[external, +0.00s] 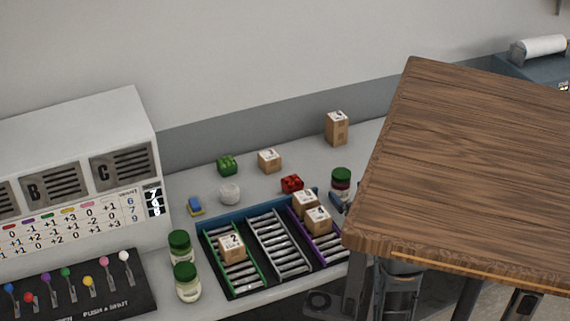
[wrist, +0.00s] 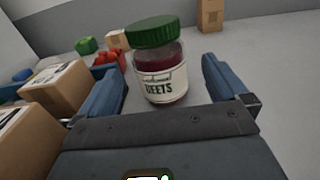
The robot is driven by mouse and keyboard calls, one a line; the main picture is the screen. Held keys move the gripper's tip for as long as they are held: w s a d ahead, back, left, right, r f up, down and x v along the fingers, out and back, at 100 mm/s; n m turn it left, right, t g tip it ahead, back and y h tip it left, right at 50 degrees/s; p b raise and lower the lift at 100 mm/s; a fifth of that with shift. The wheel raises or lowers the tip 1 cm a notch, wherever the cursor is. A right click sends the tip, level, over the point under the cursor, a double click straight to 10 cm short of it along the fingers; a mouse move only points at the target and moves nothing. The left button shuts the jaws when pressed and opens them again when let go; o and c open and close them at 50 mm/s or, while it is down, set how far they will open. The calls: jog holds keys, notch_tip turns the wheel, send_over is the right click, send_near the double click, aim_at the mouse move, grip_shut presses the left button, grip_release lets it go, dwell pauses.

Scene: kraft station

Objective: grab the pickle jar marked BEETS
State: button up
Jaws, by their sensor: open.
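The pickle jar marked BEETS (wrist: 159,68) has a green lid, dark red contents and a cream label, and it stands upright. In the wrist view it is between the two open blue fingers of my gripper (wrist: 165,90), a little beyond the palm, with bare counter visible on its right side. In the external view the BEETS jar (external: 341,184) stands on the counter at the right end of the rack. My gripper (external: 338,203) shows there only as a small blue part beside the jar; the wooden tabletop hides most of my arm.
Cardboard boxes (wrist: 55,88) stand close outside the left finger, on the rack (external: 282,252). Two other green-lidded jars (external: 187,283) stand left of the rack. A wooden tabletop (external: 470,160) looms at right.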

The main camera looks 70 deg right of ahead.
aim_at(338, 179)
jog(key=x, duration=0.3)
jog(key=p+x, duration=0.1)
jog(key=x, duration=0.3)
jog(key=shift+r, duration=0.2)
jog(key=c, duration=1.4)
jog(key=shift+r, duration=0.15)
